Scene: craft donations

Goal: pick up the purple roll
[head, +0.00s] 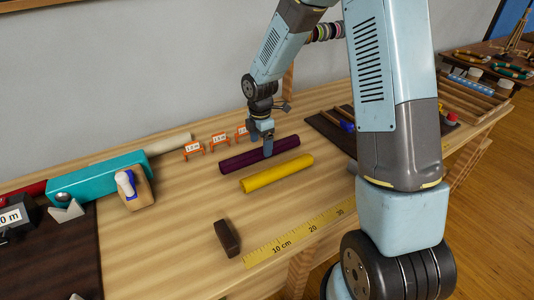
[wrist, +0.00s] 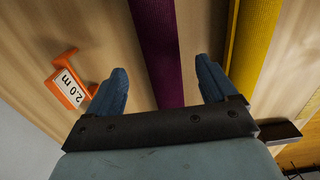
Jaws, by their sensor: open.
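The purple roll (head: 238,161) lies on the wooden table, behind and parallel to a yellow roll. My gripper (head: 268,151) is over its middle, pointing down. In the wrist view the purple roll (wrist: 158,40) runs between the two spread fingers of my gripper (wrist: 161,68), with a gap on each side. The fingers are open and hold nothing. I cannot tell from these views how far the fingertips are above the table.
The yellow roll (head: 278,173) lies close in front, near one finger in the wrist view (wrist: 252,42). Small orange label stands (head: 193,149) are behind; one reads 2.0 m (wrist: 70,88). A dark brown block (head: 227,238) and yellow ruler (head: 300,235) lie nearer the front edge.

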